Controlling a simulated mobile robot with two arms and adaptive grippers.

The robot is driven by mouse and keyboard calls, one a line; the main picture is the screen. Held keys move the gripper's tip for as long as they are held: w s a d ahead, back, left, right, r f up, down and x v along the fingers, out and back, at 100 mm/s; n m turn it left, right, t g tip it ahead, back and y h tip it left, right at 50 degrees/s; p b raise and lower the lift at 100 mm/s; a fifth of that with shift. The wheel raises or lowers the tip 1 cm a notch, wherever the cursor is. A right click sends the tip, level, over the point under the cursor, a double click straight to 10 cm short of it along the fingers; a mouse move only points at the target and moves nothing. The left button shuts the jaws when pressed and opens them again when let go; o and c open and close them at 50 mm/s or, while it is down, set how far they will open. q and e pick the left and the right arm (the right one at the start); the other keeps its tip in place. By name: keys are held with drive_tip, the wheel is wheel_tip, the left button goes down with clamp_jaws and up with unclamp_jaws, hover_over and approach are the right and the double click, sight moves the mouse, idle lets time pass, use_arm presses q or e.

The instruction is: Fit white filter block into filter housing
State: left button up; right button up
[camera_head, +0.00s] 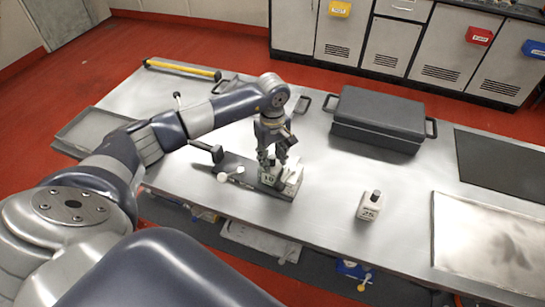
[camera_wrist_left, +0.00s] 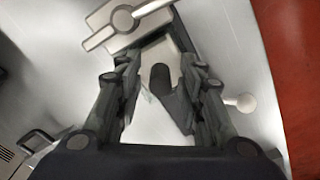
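A pale block with a label that looks like "10" (camera_head: 269,179) sits at the right end of a dark grey base (camera_head: 240,172), which I take for the filter housing. A pale lid-like part (camera_head: 293,181) stands beside it; a plate with a round knob and bar shows in the left wrist view (camera_wrist_left: 124,20). My left gripper (camera_head: 271,161) points down just above the block. In the left wrist view its fingers (camera_wrist_left: 160,67) are apart, with a dark knob (camera_wrist_left: 161,77) between them and gaps either side. A second white block (camera_head: 370,206) with a dark knob stands upright to the right.
A dark lidded case (camera_head: 378,118) stands behind on the steel table. A dark mat (camera_head: 505,165) and a pale, stained panel (camera_head: 488,240) lie at the right. A grey tray (camera_head: 90,130) and a yellow-black bar (camera_head: 182,69) are at the left. Table around the second block is clear.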

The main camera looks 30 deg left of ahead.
use_arm(q)
drive_tip(key=shift+r+p, duration=0.25)
drive_tip(key=shift+p, duration=0.05)
wheel_tip(320, 180, up, 12)
drive_tip(key=b, duration=0.4)
drive_tip(key=shift+s+f, duration=0.1)
drive_tip(key=shift+f, duration=0.05)
